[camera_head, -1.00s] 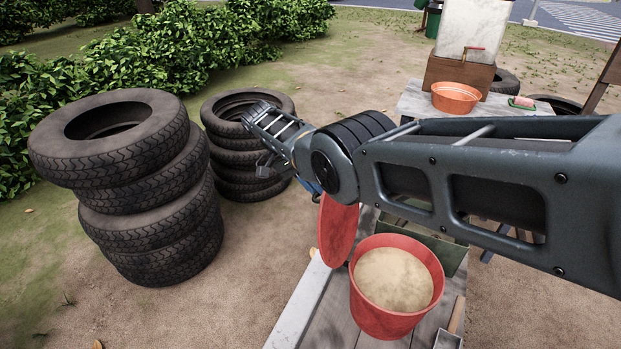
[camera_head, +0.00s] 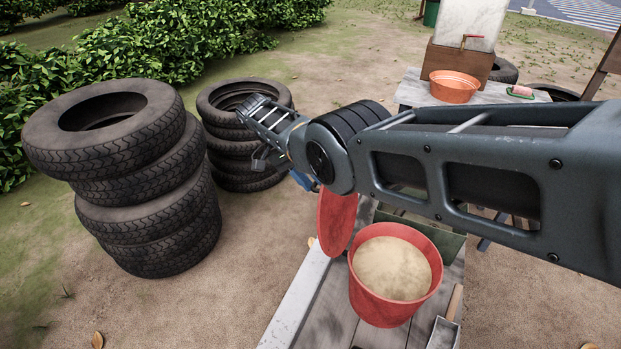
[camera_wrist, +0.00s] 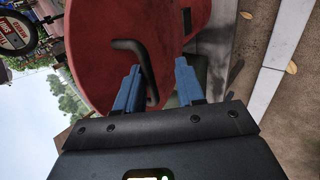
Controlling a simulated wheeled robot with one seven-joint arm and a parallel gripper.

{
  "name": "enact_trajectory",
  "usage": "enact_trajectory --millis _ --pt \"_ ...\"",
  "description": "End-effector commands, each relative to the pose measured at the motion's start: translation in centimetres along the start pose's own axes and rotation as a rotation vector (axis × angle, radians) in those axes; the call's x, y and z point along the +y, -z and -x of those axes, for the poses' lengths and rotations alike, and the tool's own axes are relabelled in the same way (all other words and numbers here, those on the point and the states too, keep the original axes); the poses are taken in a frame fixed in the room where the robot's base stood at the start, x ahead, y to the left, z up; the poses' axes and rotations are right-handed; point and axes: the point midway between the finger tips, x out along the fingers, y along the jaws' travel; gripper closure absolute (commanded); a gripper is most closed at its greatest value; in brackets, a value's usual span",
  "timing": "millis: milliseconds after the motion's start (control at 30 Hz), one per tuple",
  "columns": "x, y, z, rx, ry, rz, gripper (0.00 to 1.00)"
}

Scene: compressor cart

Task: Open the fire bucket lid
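The red fire bucket (camera_head: 365,300) stands on the bench, full of pale sand (camera_head: 392,268). Its red lid (camera_head: 336,222) stands steeply on edge at the bucket's left side, clear of the mouth. In the wrist view the lid (camera_wrist: 95,75) fills the upper middle, with a dark bent handle (camera_wrist: 133,47) on its face. My gripper (camera_wrist: 158,64) has its two blue fingers apart, close to the lid. The handle's lower end lies between the fingers, and I see no grip on it. In the head view my arm mostly hides the gripper; a bit of blue shows beneath the wrist.
Two tyre stacks, one nearer (camera_head: 150,205) and one farther (camera_head: 243,165), stand to the left. A small metal scoop (camera_head: 444,332) lies right of the bucket. An orange basin (camera_head: 453,87) sits on a table behind. Bare ground lies left of the bench.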

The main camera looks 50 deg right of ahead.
Motion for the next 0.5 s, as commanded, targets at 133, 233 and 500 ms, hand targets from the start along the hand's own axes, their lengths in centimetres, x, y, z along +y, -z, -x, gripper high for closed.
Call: enact_trajectory --millis 133,233,500 --pt "0.1 0.1 0.1 0.001 0.001 -0.002 0.63" --pt "0.1 0.1 0.1 0.002 0.0 -0.003 0.63" --pt "0.0 0.2 1.6 0.003 0.002 -0.003 0.63"
